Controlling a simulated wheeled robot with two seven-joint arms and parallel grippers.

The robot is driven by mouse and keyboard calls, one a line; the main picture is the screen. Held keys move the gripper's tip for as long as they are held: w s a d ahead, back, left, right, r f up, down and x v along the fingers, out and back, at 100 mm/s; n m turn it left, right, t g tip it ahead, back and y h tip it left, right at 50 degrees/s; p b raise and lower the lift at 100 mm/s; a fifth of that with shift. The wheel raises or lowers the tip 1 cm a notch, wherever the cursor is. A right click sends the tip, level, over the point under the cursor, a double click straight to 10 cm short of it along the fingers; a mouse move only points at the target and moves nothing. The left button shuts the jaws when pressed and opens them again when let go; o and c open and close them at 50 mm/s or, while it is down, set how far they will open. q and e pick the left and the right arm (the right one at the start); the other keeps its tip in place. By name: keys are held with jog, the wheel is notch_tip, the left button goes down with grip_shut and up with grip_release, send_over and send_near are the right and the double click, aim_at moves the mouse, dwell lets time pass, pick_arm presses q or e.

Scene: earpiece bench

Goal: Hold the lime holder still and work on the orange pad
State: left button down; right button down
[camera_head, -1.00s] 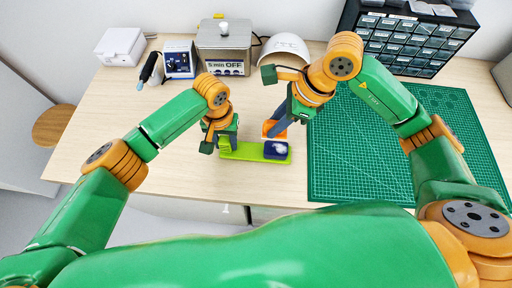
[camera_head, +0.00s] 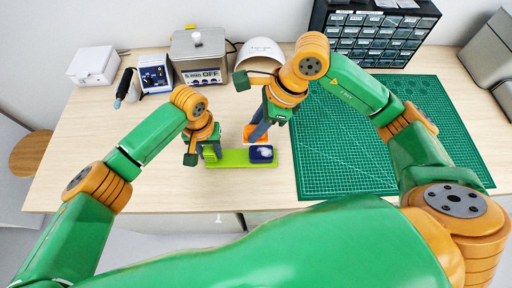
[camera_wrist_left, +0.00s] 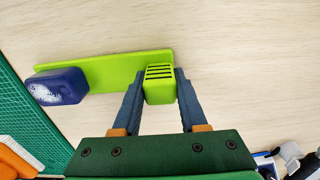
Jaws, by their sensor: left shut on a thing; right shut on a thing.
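The lime holder (camera_head: 232,158) lies flat on the table, with a slotted upright block (camera_wrist_left: 158,88) at its left end in the head view. My left gripper (camera_head: 211,154) is shut on that block, one finger on each side in the left wrist view (camera_wrist_left: 157,92). A navy block with a white patch (camera_head: 261,153) sits at the holder's other end. The orange pad (camera_head: 248,140) is just behind the navy block. My right gripper (camera_head: 256,133) is at the pad, its fingers partly covering it. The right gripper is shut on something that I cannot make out.
The green cutting mat (camera_head: 340,150) lies to the right. A metal bath (camera_head: 199,55), a white dome (camera_head: 260,54), a blue unit (camera_head: 155,74), a white box (camera_head: 93,66) and a drawer cabinet (camera_head: 375,35) stand at the back. The table's front left is clear.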

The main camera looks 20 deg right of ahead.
aim_at(251, 152)
pick_arm(q)
jog(key=shift+s+f, duration=0.1)
jog(key=shift+f, duration=0.05)
pick_arm(e)
jog(key=shift+w+a, duration=0.15)
jog(key=shift+a, duration=0.35)
jog(key=shift+f, duration=3.95)
jog(key=shift+s+d+f, duration=0.1)
jog(key=shift+s+d, duration=0.25)
jog(key=shift+d, duration=0.75)
jog(key=shift+s+d+r, duration=0.1)
jog(key=shift+s+d, duration=0.2)
jog(key=shift+d, duration=0.8)
jog(key=shift+s+d+f, duration=0.1)
jog(key=shift+s+d, duration=0.25)
jog(key=shift+d, duration=0.75)
jog(key=shift+w+a, duration=0.35)
jog(key=shift+a, duration=0.75)
jog(key=shift+w+a, duration=0.3)
jog(key=shift+a, duration=0.85)
jog(key=shift+w+a, duration=0.35)
jog(key=shift+a, duration=0.75)
jog(key=shift+d+r, duration=0.1)
jog(key=shift+r, duration=4)
